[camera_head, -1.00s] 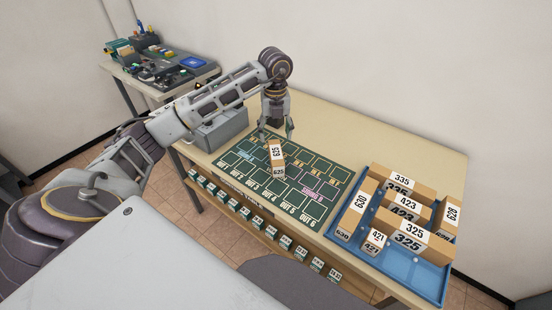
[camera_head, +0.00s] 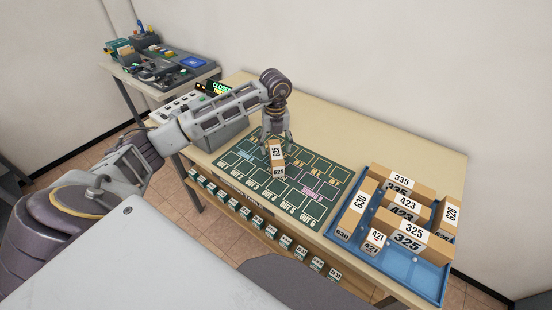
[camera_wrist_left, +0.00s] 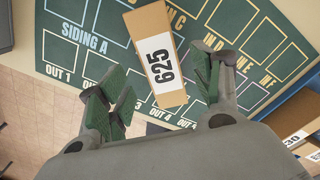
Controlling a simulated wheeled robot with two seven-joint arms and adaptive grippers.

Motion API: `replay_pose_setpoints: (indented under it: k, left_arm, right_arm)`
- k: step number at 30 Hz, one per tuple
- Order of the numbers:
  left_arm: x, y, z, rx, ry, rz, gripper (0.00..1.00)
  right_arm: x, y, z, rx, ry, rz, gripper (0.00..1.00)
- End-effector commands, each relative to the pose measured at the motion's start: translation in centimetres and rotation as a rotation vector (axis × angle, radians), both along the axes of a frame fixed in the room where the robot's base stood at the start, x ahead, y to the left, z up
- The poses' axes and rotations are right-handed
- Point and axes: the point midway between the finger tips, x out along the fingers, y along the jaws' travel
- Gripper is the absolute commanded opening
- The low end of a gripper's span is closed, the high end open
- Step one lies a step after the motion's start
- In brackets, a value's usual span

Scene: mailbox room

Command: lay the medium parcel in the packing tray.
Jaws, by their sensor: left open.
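A brown cardboard parcel with a white label 625 (camera_head: 275,155) stands on the green marked mat (camera_head: 318,210). It also shows in the left wrist view (camera_wrist_left: 153,28). My left gripper (camera_head: 276,145) is open and close to this parcel, with a finger to each side. In the left wrist view the open fingers (camera_wrist_left: 163,88) flank the parcel's labelled end, with gaps between. The blue packing tray (camera_head: 424,276) is at the right end of the table and holds several labelled parcels. No label names a parcel as medium. My right gripper is not in view.
Tray parcels include 630 (camera_head: 358,206), 335 (camera_head: 402,179), 325 (camera_head: 413,230) and 421 (camera_head: 374,240). The tray's front right corner is bare. The table behind the mat (camera_head: 350,137) is clear. A grey box with a lit display (camera_head: 222,87) stands behind my left arm.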

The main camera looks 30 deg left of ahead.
Motion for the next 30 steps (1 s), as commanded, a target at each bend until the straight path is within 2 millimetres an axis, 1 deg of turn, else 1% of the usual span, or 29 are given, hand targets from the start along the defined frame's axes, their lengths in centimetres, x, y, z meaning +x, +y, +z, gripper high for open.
replay_pose_setpoints:
  k: [3,7,13,15,18,24,29,30]
  left_arm:
    - [0.0,-0.1,-1.0,-0.002,0.002,-0.001,0.65]
    - [0.1,-0.2,-2.5,-0.001,0.004,0.000,0.65]
    - [0.1,-0.1,-4.4,0.000,0.001,0.000,0.65]
    - [0.1,-0.1,-4.6,-0.001,0.001,0.000,0.65]
    - [0.2,-0.1,-4.7,-0.001,-0.001,0.000,0.65]
    - [0.2,-0.1,-4.7,0.000,0.000,0.000,0.65]
    - [0.2,-0.1,-4.7,-0.001,-0.001,0.000,0.65]
    - [0.2,-0.1,-4.7,-0.001,-0.001,0.000,0.63]
  right_arm:
    - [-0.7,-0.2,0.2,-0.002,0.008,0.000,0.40]
    - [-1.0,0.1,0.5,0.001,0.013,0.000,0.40]
    - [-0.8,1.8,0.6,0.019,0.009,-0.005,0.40]
    - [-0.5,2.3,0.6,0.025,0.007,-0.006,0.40]
    - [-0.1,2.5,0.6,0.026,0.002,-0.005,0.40]
    - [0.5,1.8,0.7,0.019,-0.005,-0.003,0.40]
    - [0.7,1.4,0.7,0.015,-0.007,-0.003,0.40]
    - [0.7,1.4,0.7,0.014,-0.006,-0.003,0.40]
